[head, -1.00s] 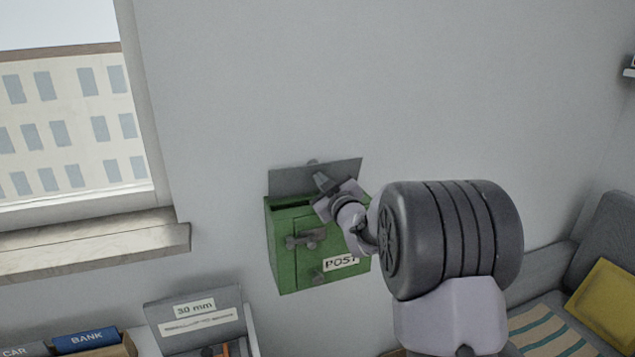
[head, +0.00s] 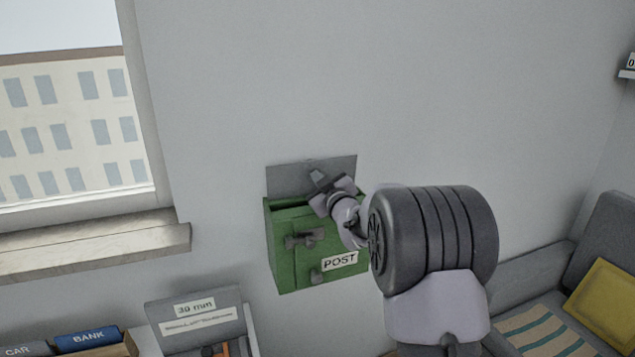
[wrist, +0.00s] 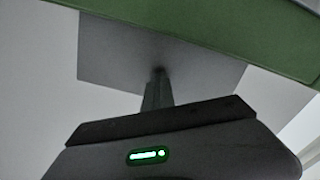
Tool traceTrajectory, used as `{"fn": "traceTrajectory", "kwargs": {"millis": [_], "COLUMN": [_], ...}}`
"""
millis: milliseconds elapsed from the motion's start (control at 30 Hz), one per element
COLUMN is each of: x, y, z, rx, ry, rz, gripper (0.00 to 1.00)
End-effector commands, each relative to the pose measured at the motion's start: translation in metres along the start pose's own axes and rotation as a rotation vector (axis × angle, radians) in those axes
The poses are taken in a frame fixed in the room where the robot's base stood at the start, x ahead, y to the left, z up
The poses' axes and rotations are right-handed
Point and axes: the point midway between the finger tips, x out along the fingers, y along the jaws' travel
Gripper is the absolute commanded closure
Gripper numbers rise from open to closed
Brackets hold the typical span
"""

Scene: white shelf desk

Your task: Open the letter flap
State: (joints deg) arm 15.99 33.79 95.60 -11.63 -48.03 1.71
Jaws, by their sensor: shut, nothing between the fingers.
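The green post box (head: 290,255) hangs on the wall in the head view, with a "POST" label, a dark latch and a small knob on its front. Its grey letter flap (head: 287,180) stands raised, nearly upright at the back of the top, and the dark slot shows in front of it. My gripper (head: 316,174) is shut and empty, its tips in front of the flap. In the wrist view the shut fingers (wrist: 158,78) reach to the grey flap (wrist: 110,55), seemingly touching it. The box's green edge (wrist: 250,35) crosses the top there. My wrist hides part of the box's right top.
A window with a wooden sill (head: 100,245) is at left. A grey "30 mm" box (head: 195,312) and a blue "BANK" item (head: 87,340) are below. A sofa with a yellow cushion (head: 608,305) is at right. The wall above is bare.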

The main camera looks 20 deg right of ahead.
Motion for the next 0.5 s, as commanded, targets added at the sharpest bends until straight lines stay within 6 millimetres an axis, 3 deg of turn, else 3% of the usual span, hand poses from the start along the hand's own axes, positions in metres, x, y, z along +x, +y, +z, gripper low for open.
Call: {"fn": "traceTrajectory", "kwargs": {"millis": [33,500], "x": [0.004,0.018], "y": [0.004,0.004], "z": [-0.010,-0.014], "rx": [-0.003,-0.003], "ry": [0.018,0.025], "rz": [0.007,0.008], "gripper": [1.00,1.00]}}
